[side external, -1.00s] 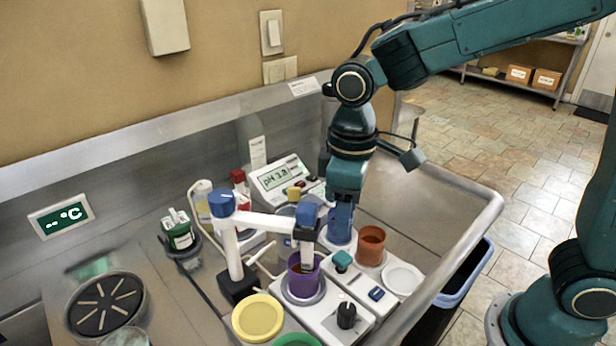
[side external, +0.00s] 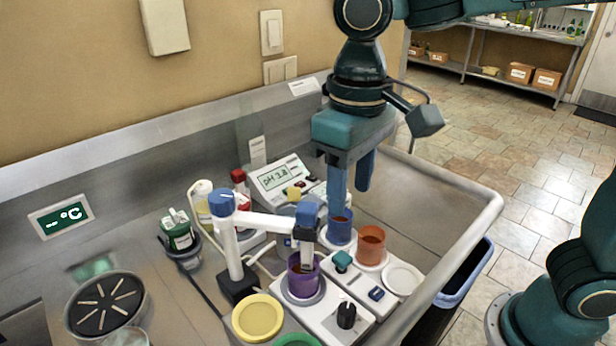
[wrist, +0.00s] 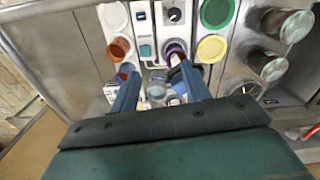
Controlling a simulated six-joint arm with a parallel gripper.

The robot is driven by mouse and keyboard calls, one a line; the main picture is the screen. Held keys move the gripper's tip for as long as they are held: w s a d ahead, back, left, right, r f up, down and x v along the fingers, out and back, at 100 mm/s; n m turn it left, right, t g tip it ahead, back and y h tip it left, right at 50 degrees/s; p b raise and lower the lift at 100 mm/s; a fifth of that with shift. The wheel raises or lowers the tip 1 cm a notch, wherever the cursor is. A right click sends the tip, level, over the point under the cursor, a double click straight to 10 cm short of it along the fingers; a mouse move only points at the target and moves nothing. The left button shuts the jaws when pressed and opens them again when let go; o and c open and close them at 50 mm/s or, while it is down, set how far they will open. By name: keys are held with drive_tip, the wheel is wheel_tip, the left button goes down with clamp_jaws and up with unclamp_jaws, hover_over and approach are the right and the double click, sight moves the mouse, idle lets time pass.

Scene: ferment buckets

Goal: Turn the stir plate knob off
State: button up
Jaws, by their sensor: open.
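The stir plate (side external: 325,322) is a white box near the front of the bench, with a black knob (side external: 346,315) on its front right part. A purple cup (side external: 303,278) stands on its round plate under a probe arm. In the wrist view the knob (wrist: 174,14) shows at the top middle, beyond my fingers. My gripper (side external: 352,190) is open and empty, pointing down above the blue cup (side external: 340,228), behind the knob. The knob's exact setting is too small to read.
The white probe arm (side external: 265,222) with blue joints reaches over the purple cup. Yellow (side external: 257,317) and green (side external: 297,340) lids lie left of the stir plate.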

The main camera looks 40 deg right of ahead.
drive_tip(key=s+a+m, duration=0.4)
hover_over(347, 309)
drive_tip(key=shift+m, duration=0.3)
wheel_tip(347, 309, down, 5)
drive_tip(key=shift+f, duration=0.1)
wheel_tip(347, 309, down, 14)
drive_tip(key=shift+r, duration=0.15)
idle(0.5)
drive_tip(key=c, duration=1)
